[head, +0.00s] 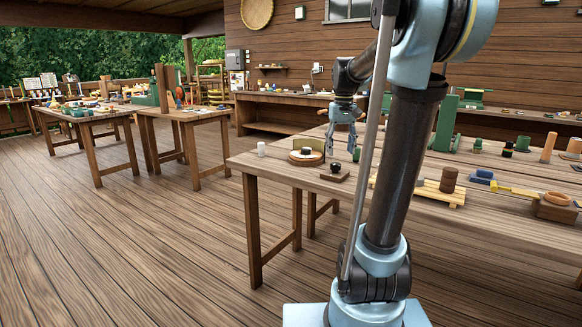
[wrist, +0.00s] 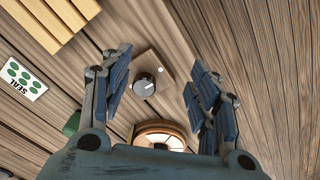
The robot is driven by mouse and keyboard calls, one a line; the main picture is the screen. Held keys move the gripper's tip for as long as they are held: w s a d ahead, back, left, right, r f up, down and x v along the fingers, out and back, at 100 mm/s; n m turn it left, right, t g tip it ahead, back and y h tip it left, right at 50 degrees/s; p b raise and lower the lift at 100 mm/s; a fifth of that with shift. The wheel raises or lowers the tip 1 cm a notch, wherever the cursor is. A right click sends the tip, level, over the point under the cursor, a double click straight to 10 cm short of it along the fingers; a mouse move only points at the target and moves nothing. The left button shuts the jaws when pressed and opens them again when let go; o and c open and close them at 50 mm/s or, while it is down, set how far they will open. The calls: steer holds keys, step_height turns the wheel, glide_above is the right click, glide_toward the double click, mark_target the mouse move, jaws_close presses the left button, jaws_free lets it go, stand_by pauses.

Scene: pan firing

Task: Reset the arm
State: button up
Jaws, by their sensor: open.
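My gripper (head: 343,148) hangs over the near table (head: 262,166) at its left part, pointing down with its fingers spread. In the wrist view my gripper (wrist: 158,64) is open with nothing between its fingers. A black knob (head: 336,167) on a small square wooden base lies below it. The knob also shows between the fingers in the wrist view (wrist: 145,84). A round wooden piece (head: 305,157) with a pale top stands to the left of the knob; in the wrist view it (wrist: 160,135) is partly hidden by my gripper's body.
A slatted wooden rack (head: 455,196) with a brown cylinder (head: 448,179) stands right of my arm. A white card marked SEAL (wrist: 22,79) lies on the table. The deck floor on the left is clear.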

steer(key=s+f+t, duration=0.1)
steer(key=s+f, duration=0.9)
steer(key=s, duration=0.3)
steer(key=s+f+m, duration=0.1)
steer(key=s+f, duration=1)
steer(key=s, duration=0.2)
steer(key=shift+s+a+t, duration=0.25)
steer(key=shift+s+t, duration=0.05)
steer(key=shift+t, duration=0.1)
steer(key=shift+w+f, duration=0.25)
steer(key=shift+w, duration=0.2)
